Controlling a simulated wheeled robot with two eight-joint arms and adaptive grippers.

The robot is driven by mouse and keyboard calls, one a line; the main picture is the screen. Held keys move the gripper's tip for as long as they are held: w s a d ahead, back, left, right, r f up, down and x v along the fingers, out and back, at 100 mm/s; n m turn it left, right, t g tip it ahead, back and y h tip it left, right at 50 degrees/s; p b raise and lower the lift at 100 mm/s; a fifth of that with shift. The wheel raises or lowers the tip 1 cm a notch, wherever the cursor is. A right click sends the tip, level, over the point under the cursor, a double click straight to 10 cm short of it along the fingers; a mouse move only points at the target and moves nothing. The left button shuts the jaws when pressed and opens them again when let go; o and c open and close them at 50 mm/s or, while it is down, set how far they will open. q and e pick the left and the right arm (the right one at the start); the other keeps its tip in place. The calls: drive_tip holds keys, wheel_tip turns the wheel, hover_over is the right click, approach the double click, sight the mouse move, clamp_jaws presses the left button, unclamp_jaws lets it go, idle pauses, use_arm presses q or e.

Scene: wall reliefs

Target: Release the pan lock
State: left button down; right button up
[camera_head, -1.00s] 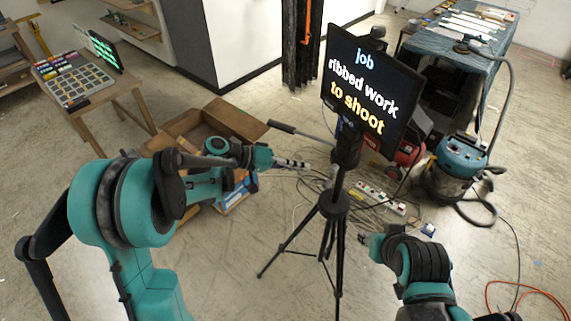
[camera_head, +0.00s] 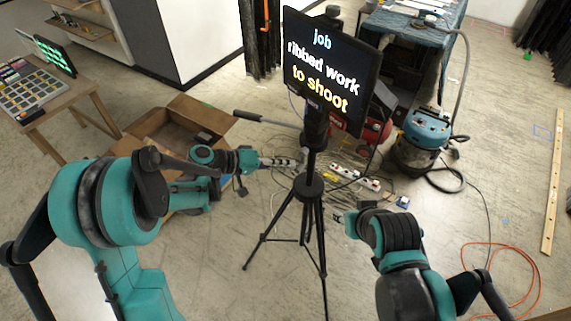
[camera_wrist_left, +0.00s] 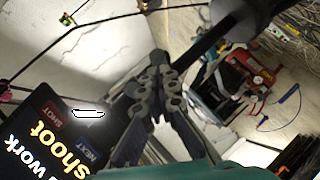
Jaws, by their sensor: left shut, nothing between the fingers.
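A black tripod (camera_head: 308,186) stands in the middle of the head view. It carries a dark screen (camera_head: 330,72) with the words "job ribbed work to shoot", which also shows in the left wrist view (camera_wrist_left: 45,140). A pan handle (camera_head: 265,121) sticks out left from the tripod head (camera_head: 314,128). The pan lock is too small to tell apart. My left gripper (camera_head: 300,161) is shut and empty beside the tripod, just below its head; I cannot tell if it touches. It also shows in the left wrist view (camera_wrist_left: 160,58). My right gripper (camera_head: 343,220) is low, right of the tripod; its fingers are unclear.
An open cardboard box (camera_head: 180,125) is on the floor at left. Cables and a power strip (camera_head: 355,177) lie behind the tripod. A blue vacuum (camera_head: 424,135) and a draped table (camera_head: 410,25) stand at back right. An orange cable (camera_head: 500,270) lies at right.

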use_arm(q)
drive_tip(key=shift+f+b, duration=0.2)
drive_tip(key=shift+b, duration=0.15)
